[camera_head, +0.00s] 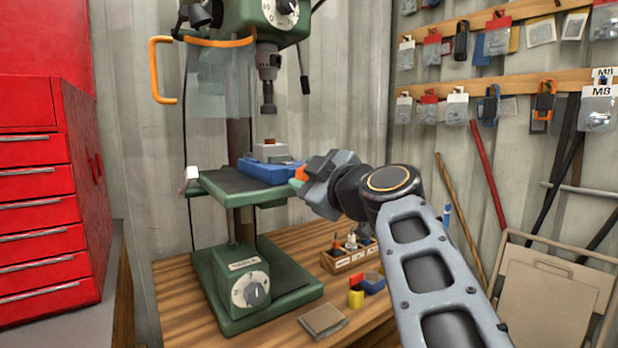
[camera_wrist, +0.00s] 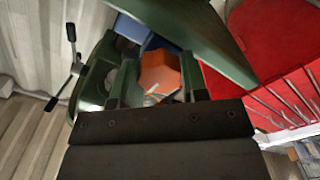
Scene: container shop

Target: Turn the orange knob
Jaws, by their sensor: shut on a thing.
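The orange knob (camera_wrist: 160,72) is faceted, with a small pale mark on its face. In the wrist view it sits between the two fingers of my gripper (camera_wrist: 159,82), which is shut on it. In the head view only a small orange part of the knob (camera_head: 300,174) shows at the tips of my gripper (camera_head: 303,182), beside the right end of the blue vise (camera_head: 266,171). The vise stands on the green drill press table (camera_head: 225,184). My gripper hides the rest of the knob in the head view.
The drill press head with its chuck (camera_head: 268,85) and clear guard (camera_head: 222,80) is above the vise. The green press base (camera_head: 255,290) stands on a wooden bench (camera_head: 176,275). A small wooden holder (camera_head: 343,260) and coloured blocks lie below my arm. Red drawers (camera_head: 35,215) are at left.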

